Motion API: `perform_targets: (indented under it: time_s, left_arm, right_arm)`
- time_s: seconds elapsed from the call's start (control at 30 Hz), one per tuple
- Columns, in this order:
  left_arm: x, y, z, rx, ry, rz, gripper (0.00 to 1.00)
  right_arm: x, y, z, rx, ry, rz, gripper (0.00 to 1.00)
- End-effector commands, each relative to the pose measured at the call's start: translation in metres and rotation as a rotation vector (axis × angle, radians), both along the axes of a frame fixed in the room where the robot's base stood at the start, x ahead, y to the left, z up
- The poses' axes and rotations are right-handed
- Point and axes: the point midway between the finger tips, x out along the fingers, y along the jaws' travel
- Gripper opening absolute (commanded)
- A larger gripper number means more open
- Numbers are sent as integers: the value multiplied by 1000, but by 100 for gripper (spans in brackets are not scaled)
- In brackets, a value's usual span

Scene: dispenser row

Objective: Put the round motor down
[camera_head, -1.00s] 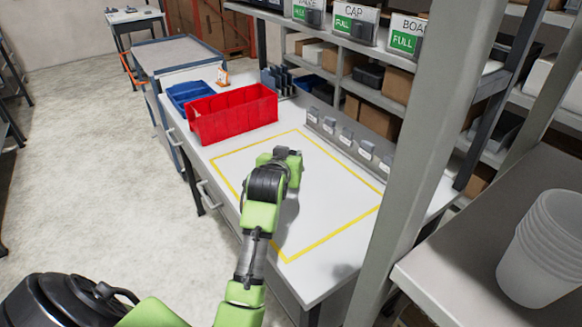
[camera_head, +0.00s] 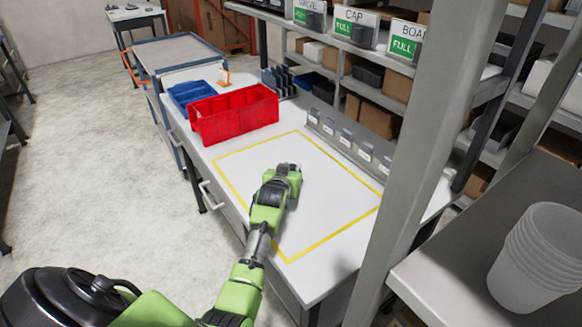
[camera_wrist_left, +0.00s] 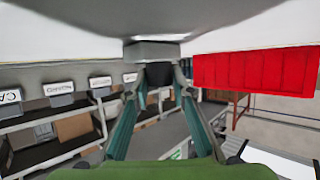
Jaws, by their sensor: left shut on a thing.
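My left gripper (camera_head: 289,171) is over the white table top inside the yellow outline. In the left wrist view its two fingers (camera_wrist_left: 157,78) close in on a grey, flat-ended piece (camera_wrist_left: 153,50) with a dark part, which I take to be the round motor. The wrist picture is upside down, with the white table top along its upper edge. The grey piece is close to the table; I cannot tell if it touches. In the head view the gripper mostly hides the motor. My right gripper is not in view.
A red bin (camera_head: 235,117) and a blue bin (camera_head: 190,95) stand at the table's far left. A row of small labelled grey holders (camera_head: 345,139) lines the back edge. A grey post (camera_head: 420,150) rises at the right. The yellow-outlined area (camera_head: 330,215) is otherwise clear.

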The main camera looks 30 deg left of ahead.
Motion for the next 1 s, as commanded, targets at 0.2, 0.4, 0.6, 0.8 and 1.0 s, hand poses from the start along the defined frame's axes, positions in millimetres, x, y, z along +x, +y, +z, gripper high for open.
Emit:
perform_targets:
  time_s: [0.2,0.4,0.6,0.8,1.0]
  left_arm:
    - [0,0,1,0,-3,0,0]
    - [0,0,-3,0,0,0,39]
    - [0,0,-3,0,0,0,39]
    - [-1,-1,1,0,-1,0,39]
    - [-19,-8,8,1,-2,0,39]
  right_arm:
    - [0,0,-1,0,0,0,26]
    - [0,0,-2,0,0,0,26]
    - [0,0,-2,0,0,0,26]
    - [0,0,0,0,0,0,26]
    - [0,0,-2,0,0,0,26]
